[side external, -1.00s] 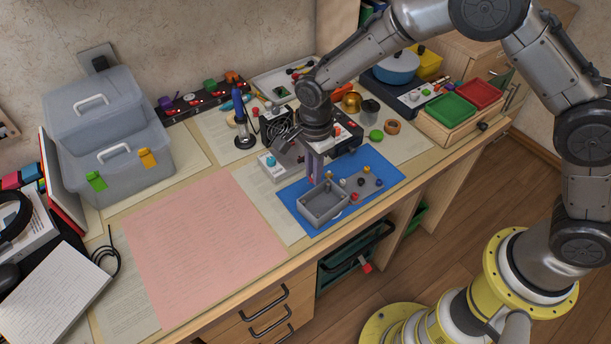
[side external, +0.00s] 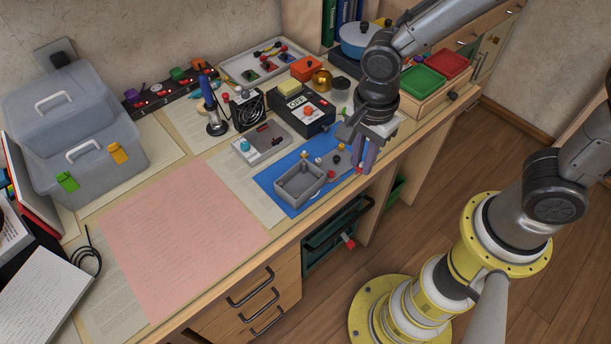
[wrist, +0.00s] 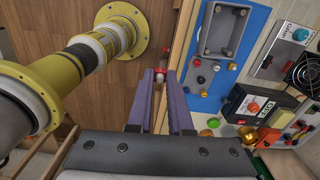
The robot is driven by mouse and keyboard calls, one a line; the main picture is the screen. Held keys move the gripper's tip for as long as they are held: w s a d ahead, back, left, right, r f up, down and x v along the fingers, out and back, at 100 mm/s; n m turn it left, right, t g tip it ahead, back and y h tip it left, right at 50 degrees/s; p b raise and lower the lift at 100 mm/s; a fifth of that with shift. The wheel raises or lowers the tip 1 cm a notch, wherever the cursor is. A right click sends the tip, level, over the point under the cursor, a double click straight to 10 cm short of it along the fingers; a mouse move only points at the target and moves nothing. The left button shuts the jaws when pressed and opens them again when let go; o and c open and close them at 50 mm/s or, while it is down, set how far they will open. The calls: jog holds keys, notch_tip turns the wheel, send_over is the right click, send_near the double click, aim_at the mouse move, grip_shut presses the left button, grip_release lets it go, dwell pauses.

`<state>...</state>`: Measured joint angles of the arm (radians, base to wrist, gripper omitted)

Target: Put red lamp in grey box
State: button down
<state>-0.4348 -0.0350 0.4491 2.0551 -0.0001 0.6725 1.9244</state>
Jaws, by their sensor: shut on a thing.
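The red lamp (wrist: 160,73) is small and sits between my fingertips in the wrist view. My gripper (side external: 363,170) is shut on it, pointing down at the right end of the blue mat (side external: 268,176), near the table's front edge. In the wrist view, my gripper (wrist: 161,74) shows wooden floor behind its tips. The grey box (side external: 291,192) is open-topped and looks empty. It stands on the mat, left of my gripper and apart from it. The box also shows in the wrist view (wrist: 219,34), to the upper right of the fingertips.
Several small coloured lamps, among them a red one (wrist: 197,62), stand on a grey plate beside the box. A pink sheet (side external: 180,235) lies clear at left.

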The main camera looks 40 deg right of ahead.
jog(key=shift+s, duration=0.35)
jog(key=w+a+f, duration=0.3)
jog(key=w+f, duration=0.1)
jog(key=w, duration=0.3)
send_over(300, 187)
jog(key=f, duration=0.5)
jog(key=shift+s+f, duration=0.2)
jog(key=shift+s, duration=0.05)
jog(key=shift+w+f, duration=0.15)
jog(key=shift+f, duration=1.65)
jog(key=c, duration=0.8)
grip_release()
jog(key=shift+f, duration=0.15)
jog(key=shift+c, duration=0.2)
